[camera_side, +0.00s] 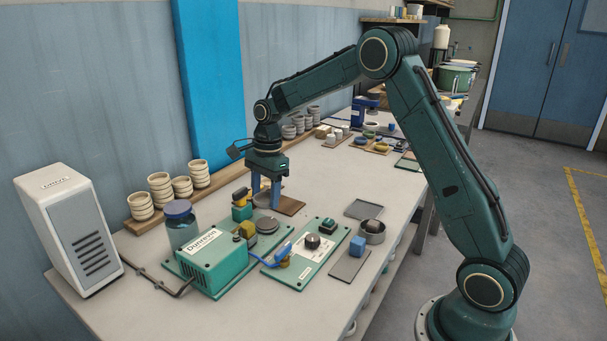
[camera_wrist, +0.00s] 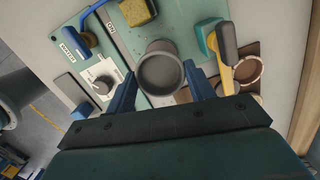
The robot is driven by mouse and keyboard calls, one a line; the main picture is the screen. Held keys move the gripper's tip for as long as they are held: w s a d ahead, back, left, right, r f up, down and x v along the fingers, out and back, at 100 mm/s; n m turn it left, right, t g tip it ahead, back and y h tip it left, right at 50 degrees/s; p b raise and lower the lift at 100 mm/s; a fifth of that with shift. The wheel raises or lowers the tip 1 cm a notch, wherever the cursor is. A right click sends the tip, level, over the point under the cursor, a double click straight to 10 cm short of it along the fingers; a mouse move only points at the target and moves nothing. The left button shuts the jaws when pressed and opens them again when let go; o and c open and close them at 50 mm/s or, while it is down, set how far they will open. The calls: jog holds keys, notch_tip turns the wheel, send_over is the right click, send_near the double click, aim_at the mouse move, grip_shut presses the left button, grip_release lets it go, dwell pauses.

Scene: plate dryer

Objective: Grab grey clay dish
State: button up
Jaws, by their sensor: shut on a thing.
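The grey clay dish (camera_wrist: 161,74) shows in the wrist view as a round, open cup shape between my two blue fingers. My gripper (camera_wrist: 159,68) is shut on it, with one finger on each side. In the side view my gripper (camera_side: 264,203) points down over the back middle of the bench, beside a brown board (camera_side: 291,206). There the dish is partly hidden by the fingers. I cannot tell whether its base touches the surface below.
A green control panel (camera_side: 318,243) lies in front. Stacked pale dishes (camera_side: 160,190) line the wall.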

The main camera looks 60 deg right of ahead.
aim_at(267, 201)
notch_tip(267, 201, up, 14)
jog(key=shift+r, duration=0.25)
dwell(0.4)
jog(key=shift+d, duration=0.15)
dwell(0.4)
